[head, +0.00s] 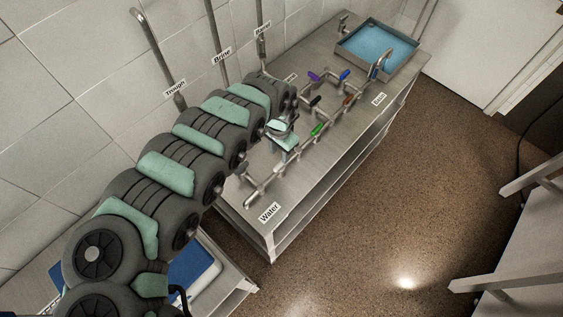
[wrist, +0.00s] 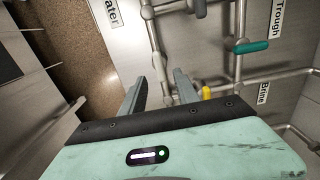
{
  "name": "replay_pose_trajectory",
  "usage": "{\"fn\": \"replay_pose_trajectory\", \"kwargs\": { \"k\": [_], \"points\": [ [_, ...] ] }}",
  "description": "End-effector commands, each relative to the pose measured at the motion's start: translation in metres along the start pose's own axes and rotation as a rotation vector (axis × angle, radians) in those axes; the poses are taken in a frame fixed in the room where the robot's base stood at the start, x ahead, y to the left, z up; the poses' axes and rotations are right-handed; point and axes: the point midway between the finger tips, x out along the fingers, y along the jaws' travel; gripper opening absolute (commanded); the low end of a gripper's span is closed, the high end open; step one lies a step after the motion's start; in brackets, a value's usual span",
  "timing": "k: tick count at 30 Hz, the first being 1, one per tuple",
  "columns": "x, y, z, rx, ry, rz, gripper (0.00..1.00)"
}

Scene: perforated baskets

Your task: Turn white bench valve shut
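My gripper (wrist: 160,76) is open, with its two grey fingers apart on either side of a steel pipe (wrist: 155,38) in the wrist view. Nothing is clearly clamped between them. Pale fittings show on this pipe, but I cannot tell for certain which is the white valve handle or how it is turned. In the head view my gripper (head: 283,136) is low over the steel bench (head: 228,192), near its pipework, and its fingers are hard to make out there. My arm and gripper cover part of the pipes.
A yellow handle (wrist: 206,92) is close right of the fingers; a teal handle (wrist: 252,47) is farther right. Green (head: 319,128), purple (head: 314,76) and blue (head: 344,74) handles stand along the bench. A basin (head: 405,65) with blue water is at its far end. Upright pipes line the wall.

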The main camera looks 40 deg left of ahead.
Motion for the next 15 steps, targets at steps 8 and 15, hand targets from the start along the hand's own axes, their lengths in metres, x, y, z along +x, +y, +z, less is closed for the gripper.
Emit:
{"fn": "replay_pose_trajectory", "kwargs": {
  "k": [8, 15],
  "points": [
    [0.047, 0.003, -0.001, 0.001, 0.0, 0.004, 0.37],
    [0.064, 0.002, -0.001, 0.001, 0.001, 0.002, 0.37]
  ]
}}
